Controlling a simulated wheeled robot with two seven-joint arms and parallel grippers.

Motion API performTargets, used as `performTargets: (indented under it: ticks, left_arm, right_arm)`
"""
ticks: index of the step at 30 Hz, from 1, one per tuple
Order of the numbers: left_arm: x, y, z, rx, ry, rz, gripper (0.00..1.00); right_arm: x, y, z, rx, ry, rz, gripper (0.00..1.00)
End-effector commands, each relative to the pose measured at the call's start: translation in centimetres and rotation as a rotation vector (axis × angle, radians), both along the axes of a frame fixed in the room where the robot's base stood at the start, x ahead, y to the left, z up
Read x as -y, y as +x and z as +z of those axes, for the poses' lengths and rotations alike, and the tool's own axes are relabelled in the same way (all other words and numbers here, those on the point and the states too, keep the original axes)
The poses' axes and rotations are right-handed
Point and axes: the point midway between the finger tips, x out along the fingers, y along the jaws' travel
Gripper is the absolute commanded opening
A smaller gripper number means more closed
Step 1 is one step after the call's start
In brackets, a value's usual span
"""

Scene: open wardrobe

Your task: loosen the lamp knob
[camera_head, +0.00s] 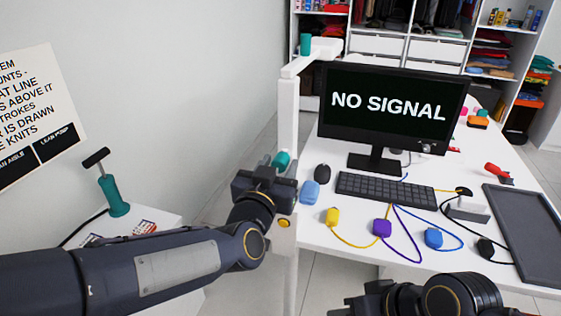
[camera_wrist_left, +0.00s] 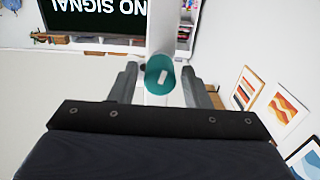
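The lamp is a white post (camera_head: 288,115) at the left edge of the desk, with a white arm on top. A teal knob (camera_head: 282,160) sits low on the post, and another teal piece (camera_head: 305,43) is at the top. My left gripper (camera_head: 270,170) is at the lower knob. In the left wrist view that knob (camera_wrist_left: 158,76) lies between the two finger tips, with small gaps on both sides, so the gripper is open around it. My right gripper (camera_head: 375,296) shows only partly at the bottom edge; its fingers are not clear.
A monitor (camera_head: 390,105), keyboard (camera_head: 385,189), dark mouse (camera_head: 322,173), blue object (camera_head: 310,192) and several coloured plugs with cables occupy the desk. A dark tray (camera_head: 530,230) lies at the right. A teal pump (camera_head: 114,195) stands on a white side surface at left.

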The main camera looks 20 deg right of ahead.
Motion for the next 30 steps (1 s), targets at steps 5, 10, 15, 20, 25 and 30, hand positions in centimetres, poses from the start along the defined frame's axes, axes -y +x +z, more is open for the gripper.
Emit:
performTargets:
  ticks: [5, 10, 15, 20, 25, 30]
  left_arm:
    - [0.0, 0.0, 0.0, -0.001, -0.001, 0.000, 0.19]
    - [0.0, 0.0, 0.0, -0.001, -0.004, 0.000, 0.02]
    - [-0.1, 0.1, -0.2, -0.037, -0.057, 0.002, 0.02]
    - [-0.1, 0.0, -0.2, -0.087, -0.134, 0.002, 0.02]
    - [-0.1, 0.0, -0.2, -0.145, -0.216, 0.001, 0.02]
    - [-0.1, 0.0, -0.2, -0.201, -0.303, 0.002, 0.00]
  right_arm:
    - [0.0, 0.0, 0.0, 0.000, 0.000, 0.000, 0.36]
    - [0.0, 0.0, 0.0, 0.000, 0.000, 0.000, 0.36]
    - [0.0, 0.0, -0.9, 0.000, 0.000, 0.000, 0.36]
    - [0.0, 0.0, -1.7, 0.000, 0.000, 0.000, 0.36]
    - [0.0, 0.0, -2.6, 0.000, 0.000, 0.000, 0.36]
    - [0.0, 0.0, -3.4, 0.000, 0.000, 0.000, 0.36]
